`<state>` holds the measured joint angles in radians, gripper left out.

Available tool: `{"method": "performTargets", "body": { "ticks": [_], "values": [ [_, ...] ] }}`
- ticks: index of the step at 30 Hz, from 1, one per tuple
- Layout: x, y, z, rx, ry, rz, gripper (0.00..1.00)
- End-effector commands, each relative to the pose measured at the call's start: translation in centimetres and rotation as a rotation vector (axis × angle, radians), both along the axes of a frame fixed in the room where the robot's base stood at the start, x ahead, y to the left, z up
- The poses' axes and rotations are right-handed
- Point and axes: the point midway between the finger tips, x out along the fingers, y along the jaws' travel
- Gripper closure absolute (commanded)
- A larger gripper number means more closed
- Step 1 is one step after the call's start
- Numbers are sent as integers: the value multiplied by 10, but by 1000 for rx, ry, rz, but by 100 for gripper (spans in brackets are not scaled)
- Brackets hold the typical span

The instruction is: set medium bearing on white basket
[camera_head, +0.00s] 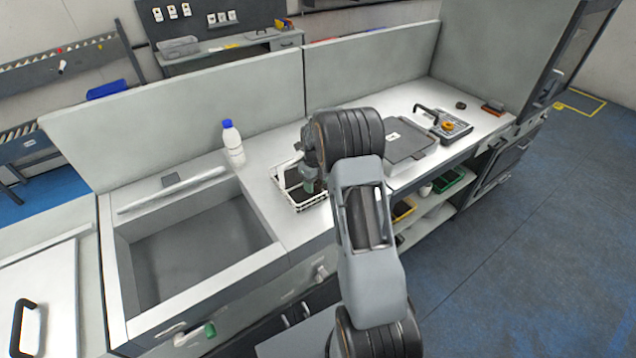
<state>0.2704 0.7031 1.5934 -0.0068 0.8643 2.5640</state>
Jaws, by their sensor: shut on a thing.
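The white basket (283,180) is a low wire-sided basket with a dark inside, on the worktop right of the sink. My arm covers its right part. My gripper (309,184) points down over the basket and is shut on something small. What it holds is mostly hidden by the gripper and too small to make out clearly; I take it to be the medium bearing. I cannot tell whether it touches the basket floor.
A white bottle with a blue cap (233,144) stands behind left of the basket. An open sink (200,245) lies to the left. A dark grey case (408,146) and a device with an orange part (449,126) are to the right. A grey panel (215,115) stands behind.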

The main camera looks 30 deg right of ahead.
Motion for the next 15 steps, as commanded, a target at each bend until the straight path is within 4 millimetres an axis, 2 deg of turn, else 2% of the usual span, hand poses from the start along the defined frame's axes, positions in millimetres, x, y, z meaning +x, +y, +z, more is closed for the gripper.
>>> {"method": "performTargets", "body": {
  "ticks": [3, 15],
  "values": [
    [0, 0, -7, -1, -1, 0, 73],
    [0, 0, -12, -1, -1, 0, 73]
  ]
}}
